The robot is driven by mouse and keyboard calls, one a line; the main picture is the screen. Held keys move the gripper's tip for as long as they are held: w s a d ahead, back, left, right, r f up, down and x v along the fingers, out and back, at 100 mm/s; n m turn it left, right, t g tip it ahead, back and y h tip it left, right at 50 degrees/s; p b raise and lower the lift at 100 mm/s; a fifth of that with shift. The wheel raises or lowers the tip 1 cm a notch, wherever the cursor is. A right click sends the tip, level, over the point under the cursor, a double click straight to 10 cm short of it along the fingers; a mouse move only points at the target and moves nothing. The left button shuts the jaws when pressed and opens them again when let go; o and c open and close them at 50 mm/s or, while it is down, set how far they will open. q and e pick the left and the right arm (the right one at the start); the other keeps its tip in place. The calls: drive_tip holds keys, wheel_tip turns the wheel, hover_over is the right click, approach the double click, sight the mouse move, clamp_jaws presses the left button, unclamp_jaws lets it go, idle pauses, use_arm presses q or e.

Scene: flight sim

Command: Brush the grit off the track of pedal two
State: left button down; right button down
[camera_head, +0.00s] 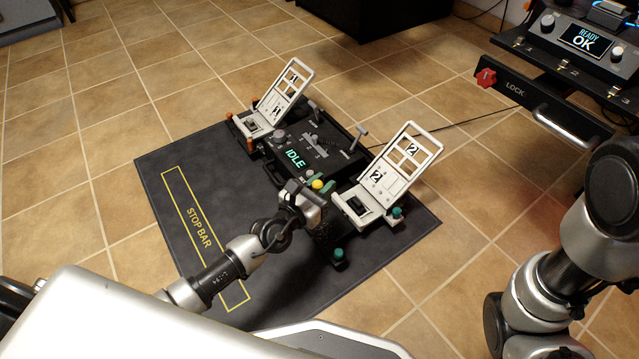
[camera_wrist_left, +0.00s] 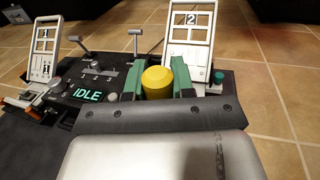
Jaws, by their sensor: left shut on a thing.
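Pedal two (camera_head: 408,155), a white frame marked 2, leans back on the right side of the pedal unit; it also shows in the left wrist view (camera_wrist_left: 187,40). Its white base (camera_head: 362,209) lies in front of it, with a dark slot. I cannot make out any grit on the track. My left gripper (camera_head: 317,187) is just left of this base. Its green fingers are shut on a yellow knob (camera_wrist_left: 158,82), which also shows in the head view (camera_head: 317,184). What lies below the knob is hidden, so I cannot tell if it is a brush. My right gripper is out of view.
Pedal one (camera_head: 285,90) stands at the left of the unit, beside the IDLE console (camera_head: 300,155) with its levers. Teal knobs stand right of pedal two's base (camera_head: 397,212) and nearer me (camera_head: 338,254). The dark STOP BAR mat (camera_head: 165,165) has free room at left. A READY OK console (camera_head: 585,40) is at right.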

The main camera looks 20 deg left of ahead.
use_arm(q)
wheel_tip(320, 180, down, 9)
drive_tip(key=b, duration=0.8)
drive_tip(key=shift+f, duration=1.3)
drive_tip(key=shift+f, duration=0.65)
drive_tip(key=shift+w+a, duration=0.1)
drive_tip(key=shift+w+a, duration=0.5)
drive_tip(key=shift+a, duration=0.2)
drive_tip(key=shift+s+d+p, duration=0.4)
drive_tip(key=shift+s+d, duration=0.2)
drive_tip(key=shift+d, duration=0.2)
drive_tip(key=shift+s+d+p, duration=0.4)
drive_tip(key=shift+s+d, duration=0.2)
drive_tip(key=shift+d, duration=0.15)
